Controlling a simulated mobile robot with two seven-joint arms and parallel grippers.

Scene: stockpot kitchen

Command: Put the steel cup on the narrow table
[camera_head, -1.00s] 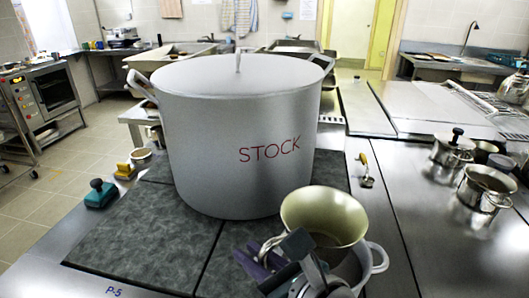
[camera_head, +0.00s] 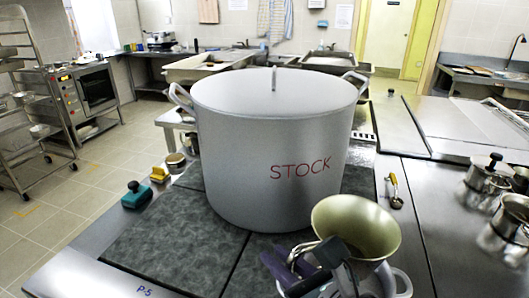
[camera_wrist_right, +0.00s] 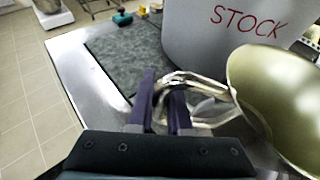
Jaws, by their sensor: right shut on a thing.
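The steel cup (camera_head: 355,228), wide-mouthed with a gold-toned inside, is at the front of the counter, before the large stockpot. My right gripper (camera_head: 285,265) is shut on its handle, at the cup's left side. In the right wrist view the purple fingers (camera_wrist_right: 166,100) close on the wire-like handle, and the cup (camera_wrist_right: 275,95) tilts at the right. My left gripper is not in view. I cannot tell which surface is the narrow table.
The stockpot (camera_head: 275,150) marked STOCK stands on dark mats (camera_head: 165,240) just behind the cup. A teal brush (camera_head: 137,195) and yellow item (camera_head: 159,173) lie left. Pots (camera_head: 490,172) stand right. Floor (camera_head: 80,205) is clear left.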

